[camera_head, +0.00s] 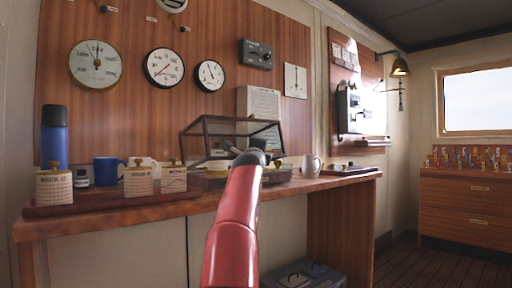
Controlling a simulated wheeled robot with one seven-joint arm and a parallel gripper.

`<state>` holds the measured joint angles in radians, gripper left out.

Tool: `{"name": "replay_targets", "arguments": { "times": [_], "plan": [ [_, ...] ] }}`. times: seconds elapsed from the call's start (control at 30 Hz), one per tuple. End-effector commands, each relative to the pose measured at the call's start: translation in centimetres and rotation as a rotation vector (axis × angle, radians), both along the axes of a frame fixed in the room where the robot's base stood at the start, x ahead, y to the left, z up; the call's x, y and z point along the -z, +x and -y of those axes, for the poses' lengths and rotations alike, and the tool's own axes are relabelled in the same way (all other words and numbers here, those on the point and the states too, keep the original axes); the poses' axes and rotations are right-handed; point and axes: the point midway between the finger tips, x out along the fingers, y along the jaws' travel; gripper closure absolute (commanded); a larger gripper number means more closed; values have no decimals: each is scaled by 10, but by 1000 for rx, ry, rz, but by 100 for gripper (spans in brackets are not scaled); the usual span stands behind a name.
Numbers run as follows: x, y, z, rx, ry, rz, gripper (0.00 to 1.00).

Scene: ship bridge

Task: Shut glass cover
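The glass cover (237,128) is a clear box with a thin dark frame on the wooden counter, below the gauges. It looks raised and tilted above a low base (289,175), so it stands open. My red arm reaches up from the bottom centre, and its dark end, with my gripper (247,158), is in front of the cover's lower part. The arm hides part of the base and what lies under the cover. The fingers are too small and too hidden to tell if they are open or touch the cover.
On the counter (110,226) at left stand a blue flask (54,137), a blue mug (107,171) and labelled blocks (139,181). A pale mug (311,166) stands right of the cover. Gauges hang on the wall behind. A dark case (304,274) sits below the counter.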

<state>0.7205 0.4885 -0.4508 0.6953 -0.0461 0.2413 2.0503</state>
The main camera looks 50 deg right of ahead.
Motion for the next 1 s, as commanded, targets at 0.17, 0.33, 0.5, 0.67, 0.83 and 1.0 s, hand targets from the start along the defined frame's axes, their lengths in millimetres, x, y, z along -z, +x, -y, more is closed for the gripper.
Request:
{"name": "replay_targets", "arguments": {
  "times": [0.17, 0.33, 0.5, 0.67, 0.83, 1.0],
  "plan": [
    [1, 0, 1, 0, 0, 1, 100],
    [1, 0, 1, 0, 0, 0, 100],
    [1, 0, 1, 0, 0, 0, 76],
    [1, 1, 1, -1, 1, -1, 70],
    [2, 1, 0, -1, 1, -1, 70],
    [6, -3, -11, -4, 0, 0, 70]
  ]
}}
